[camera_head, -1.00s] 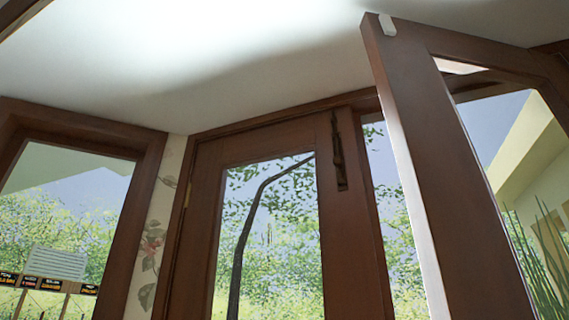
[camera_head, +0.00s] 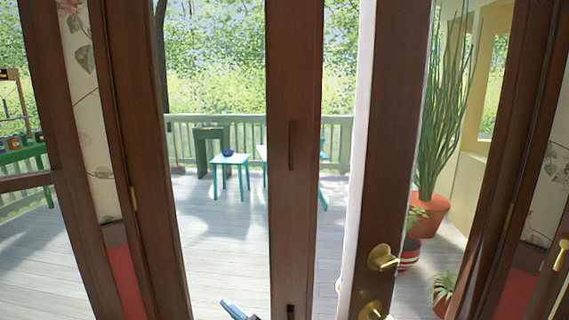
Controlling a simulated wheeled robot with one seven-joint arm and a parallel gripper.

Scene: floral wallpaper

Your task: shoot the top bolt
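The brown glazed door leaf with the bolt stile (camera_head: 294,220) stands in the middle of the view. Its top edge, where the top bolt was seen earlier, is out of frame now. A dark narrow upright fitting (camera_head: 291,145) sits midway up the stile. Another dark fitting (camera_head: 290,312) is cut off at the bottom edge. A small blue-grey tip with a dark base, seemingly my gripper (camera_head: 236,310), shows at the bottom, left of the stile. Its fingers cannot be made out, and I see it touching nothing.
Beyond lie a deck, a teal table (camera_head: 231,160) and a green railing. A tall potted plant (camera_head: 440,120) stands at the right.

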